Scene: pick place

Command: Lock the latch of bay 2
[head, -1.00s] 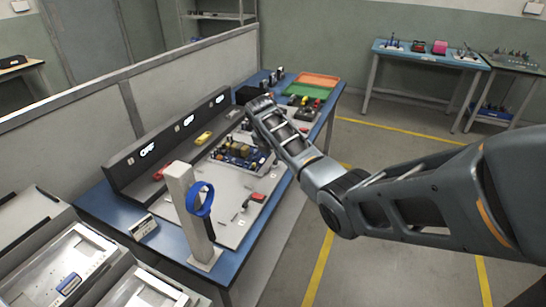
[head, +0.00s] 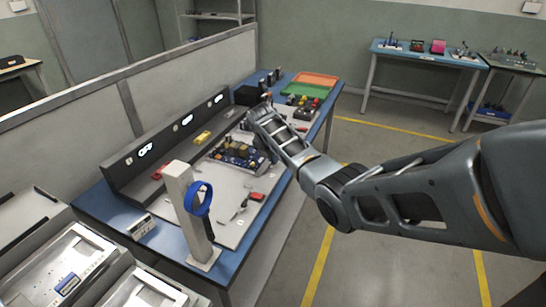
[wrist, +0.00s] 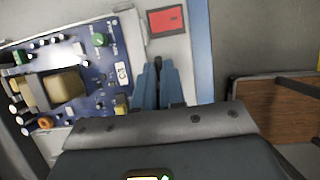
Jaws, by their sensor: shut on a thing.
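A long dark grey fixture (head: 130,172) with several lit displays runs along the back of the bench; the nearest display seems to read OFF. A small red piece (head: 158,172) and a yellow piece (head: 203,137) sit along its front. I cannot tell which part is the latch of bay 2. My gripper (wrist: 158,68) is low beside the right edge of a blue circuit board (wrist: 85,75), with its blue-grey fingers close together. A slim dark thing (wrist: 158,62) shows between the fingertips; most of it is hidden. In the head view my arm partly covers the gripper.
A red block (head: 257,197) and a small tool (head: 240,209) lie on the pale board. Green (head: 308,90) and orange (head: 316,79) trays are at the far end.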

